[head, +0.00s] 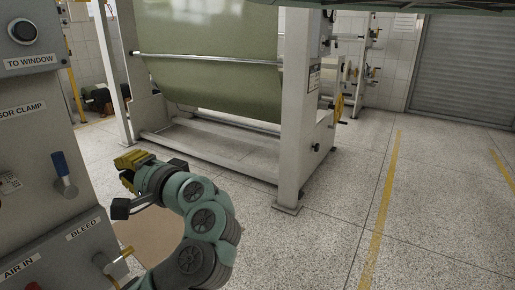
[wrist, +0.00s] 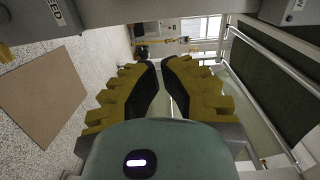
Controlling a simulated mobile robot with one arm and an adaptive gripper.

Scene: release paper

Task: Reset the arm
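My gripper (head: 128,170) shows in the head view at the end of my bent green arm, beside the grey control panel and in front of the large machine. In the wrist view my gripper (wrist: 161,64) has yellow fingers with black pads. A narrow gap shows between the pads, and nothing is held in it. The fingertips touch nothing that I can see. My arm hides part of the floor behind it.
The control panel (head: 38,130) stands close at the left, with a blue-handled lever (head: 62,172) and a brass-coloured valve (head: 120,256). The roller machine (head: 297,120) holds a green sheet (head: 210,50). A brown board (wrist: 42,97) lies on the floor. Open floor (head: 330,225) lies right.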

